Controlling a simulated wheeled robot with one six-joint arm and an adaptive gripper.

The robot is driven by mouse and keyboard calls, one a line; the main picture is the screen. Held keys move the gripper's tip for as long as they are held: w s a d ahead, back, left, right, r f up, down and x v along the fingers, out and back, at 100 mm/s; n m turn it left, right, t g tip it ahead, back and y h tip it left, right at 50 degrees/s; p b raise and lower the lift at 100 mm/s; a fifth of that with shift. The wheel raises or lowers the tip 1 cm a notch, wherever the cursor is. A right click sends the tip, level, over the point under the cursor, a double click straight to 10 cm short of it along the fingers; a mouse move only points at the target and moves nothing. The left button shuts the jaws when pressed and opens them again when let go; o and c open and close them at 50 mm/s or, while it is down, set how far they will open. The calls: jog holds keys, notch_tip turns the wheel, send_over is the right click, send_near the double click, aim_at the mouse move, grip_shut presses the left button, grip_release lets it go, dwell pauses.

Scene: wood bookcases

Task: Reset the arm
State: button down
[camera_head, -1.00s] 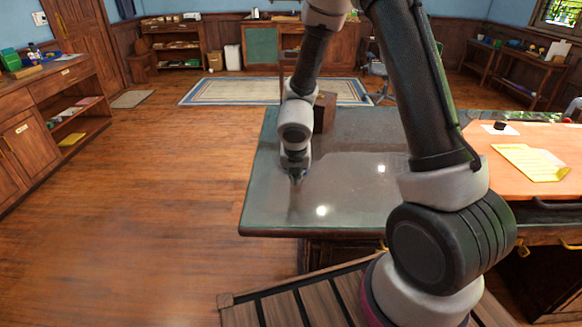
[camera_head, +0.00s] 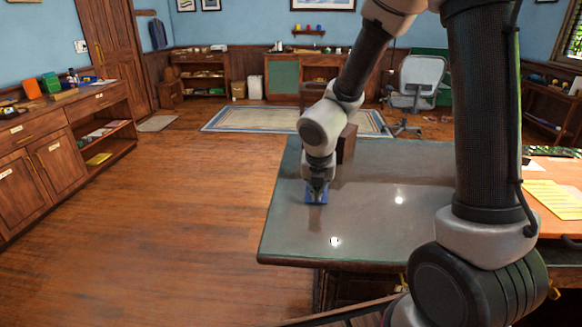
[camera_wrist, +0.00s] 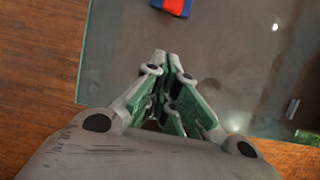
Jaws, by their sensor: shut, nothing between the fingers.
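My gripper (camera_head: 316,192) is over the left part of the green-topped desk (camera_head: 300,235), pointing down. In the wrist view my gripper (camera_wrist: 167,65) has its fingertips together, with nothing between them. A small blue and red object (camera_wrist: 172,6) lies on the desk at the top edge of the wrist view, apart from the fingertips and partly cut off.
A dark wooden block (camera_head: 347,145) stands on the desk just behind my gripper. An orange surface with yellow paper (camera_head: 555,198) is at the right. Open wood floor (camera_head: 180,220) lies to the left. An office chair (camera_head: 418,82) stands beyond the desk.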

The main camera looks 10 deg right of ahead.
jog(key=a+r+n+t+y, duration=0.1)
jog(key=a+r+n+y, duration=0.15)
jog(key=n, duration=0.65)
jog(key=a+r+n+t+y, duration=0.2)
jog(key=a+n+y, duration=0.1)
jog(key=n, duration=0.7)
jog(key=s+d+r+n+g+y, duration=0.1)
jog(key=s+r+n+g+y, duration=0.2)
jog(key=s+n, duration=0.45)
jog(key=s+d+r+n+h, duration=0.3)
jog(key=s+d+r+n, duration=0.3)
jog(key=d, duration=0.3)
jog(key=s+d+r+n+h, duration=0.4)
jog(key=s+d+r+n, duration=0.2)
jog(key=s+d, duration=0.3)
jog(key=shift+d+r+n, duration=0.3)
jog(key=shift+d+n, duration=0.05)
jog(key=shift+n, duration=0.3)
